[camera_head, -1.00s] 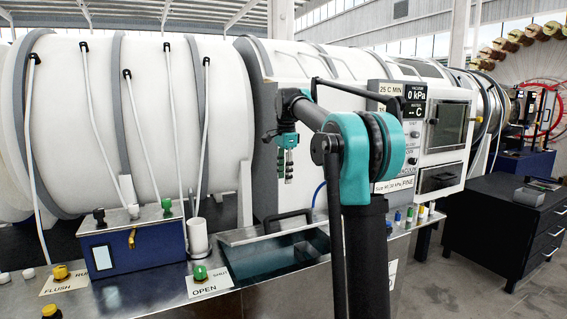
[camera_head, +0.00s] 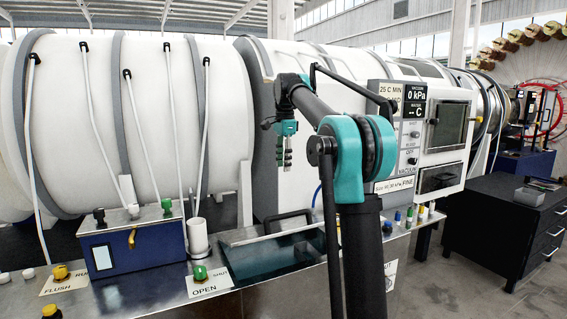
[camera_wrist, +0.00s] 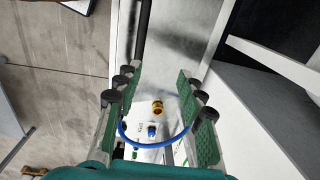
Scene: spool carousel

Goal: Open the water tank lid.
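The water tank (camera_head: 270,256) is a dark teal, see-through rectangular area set in the metal bench, left of my arm in the head view. A pale metal strip, seemingly part of its lid (camera_head: 240,237), runs along its far side with a black bar handle (camera_head: 288,215). I cannot tell from here how far the lid covers the tank. My gripper (camera_head: 284,158) hangs above and behind the handle, apart from it. In the wrist view my gripper (camera_wrist: 155,105) has its green-padded fingers spread with nothing held between them.
A blue box (camera_head: 135,250) and a white cylinder (camera_head: 198,238) stand left of the tank. A green knob (camera_head: 200,272) sits by its front-left corner. Large white vessels (camera_head: 110,125) rise behind. A blue hose (camera_wrist: 150,146) and yellow knob (camera_wrist: 157,107) show beyond my fingers.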

